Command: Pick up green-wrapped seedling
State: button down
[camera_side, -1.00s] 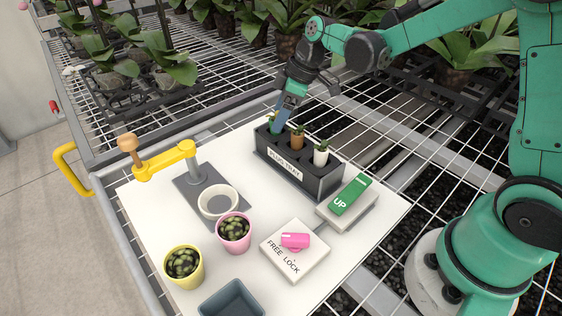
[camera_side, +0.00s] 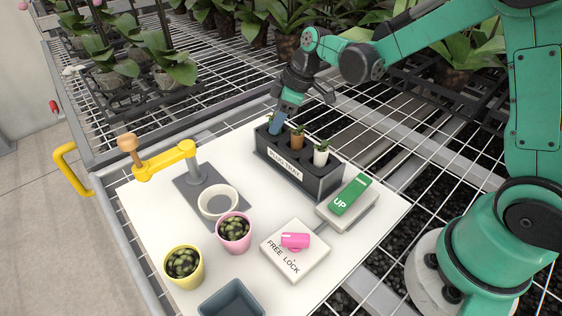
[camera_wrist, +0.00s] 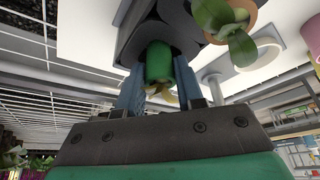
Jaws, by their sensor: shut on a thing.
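The green-wrapped seedling (camera_wrist: 158,62) is a green cylinder between my blue fingers in the wrist view. Its far end meets the dark plug tray (camera_wrist: 125,30), so it appears to stand in its hole. My gripper (camera_side: 277,124) is shut on it at the left end of the tray (camera_side: 318,184) in the side view. There the finger hides most of the green wrap, and a bit of leaf shows beside it. A brown-wrapped seedling (camera_side: 297,141) and a white-wrapped seedling (camera_side: 320,156) stand upright in the tray to the right.
A green UP switch (camera_side: 349,196) is right of the tray. A FREE LOCK block (camera_side: 287,262) with a pink piece lies in front. A yellow swing arm (camera_side: 165,160), a white cup (camera_side: 203,207), pink pot (camera_side: 235,235), yellow pot (camera_side: 185,272) and grey bin (camera_side: 225,305) stand left and front.

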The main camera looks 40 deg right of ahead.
jog(key=shift+r, duration=0.15)
notch_tip(320, 180, up, 18)
jog(key=s+f+m+t+h, duration=0.1)
jog(key=s+f+m+h, duration=0.2)
jog(key=s+f+m, duration=0.3)
jog(key=m, duration=0.3)
jog(key=shift+f, duration=0.35)
